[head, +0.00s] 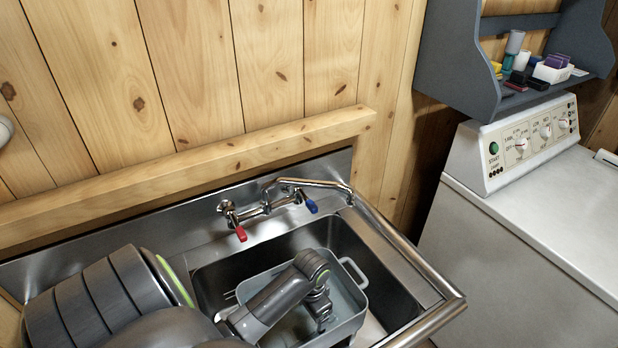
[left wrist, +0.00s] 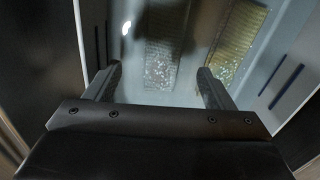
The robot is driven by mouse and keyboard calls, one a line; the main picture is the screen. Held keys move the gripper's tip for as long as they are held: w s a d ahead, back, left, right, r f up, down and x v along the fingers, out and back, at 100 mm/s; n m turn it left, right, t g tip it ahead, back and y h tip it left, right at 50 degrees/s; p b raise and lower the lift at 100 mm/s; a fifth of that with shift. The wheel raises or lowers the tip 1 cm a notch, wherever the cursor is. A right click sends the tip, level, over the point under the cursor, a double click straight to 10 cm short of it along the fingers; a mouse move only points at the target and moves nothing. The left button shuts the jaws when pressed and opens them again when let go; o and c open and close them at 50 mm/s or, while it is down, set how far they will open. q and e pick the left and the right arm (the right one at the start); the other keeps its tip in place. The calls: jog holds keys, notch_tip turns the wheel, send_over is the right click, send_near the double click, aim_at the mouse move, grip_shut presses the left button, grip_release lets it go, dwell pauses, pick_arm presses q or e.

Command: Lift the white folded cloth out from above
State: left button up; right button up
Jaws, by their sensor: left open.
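My left gripper (head: 321,308) reaches down into a grey tub (head: 357,318) that stands in the steel sink. In the left wrist view the gripper (left wrist: 158,85) is open, its two fingers wide apart with nothing between their tips. Beyond the fingers, inside the tub, lie a greyish textured piece (left wrist: 163,50) and a yellowish textured piece (left wrist: 238,42). A glossy, water-like surface seems to cover them. I cannot tell whether either is the white folded cloth. In the head view my left arm hides much of the tub's inside. My right gripper is not in view.
The sink (head: 398,297) has steel walls close around the tub. A tap (head: 315,184) with red and blue handles is behind it, and a rail (head: 400,243) runs along its right side. A white washer (head: 545,215) stands at right under a grey shelf (head: 440,60).

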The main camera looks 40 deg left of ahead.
aim_at(309, 324)
pick_arm(q)
jog(key=shift+f, duration=0.6)
jog(key=shift+s+a+f, duration=0.1)
jog(key=shift+f, duration=0.35)
notch_tip(309, 324, down, 3)
jog(key=shift+s+a+f+p, duration=0.1)
jog(key=shift+p, duration=0.35)
jog(key=shift+f, duration=0.6)
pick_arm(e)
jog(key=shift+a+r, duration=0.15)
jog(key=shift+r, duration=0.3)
pick_arm(q)
jog(key=c, duration=1.1)
jog(key=shift+r, duration=0.1)
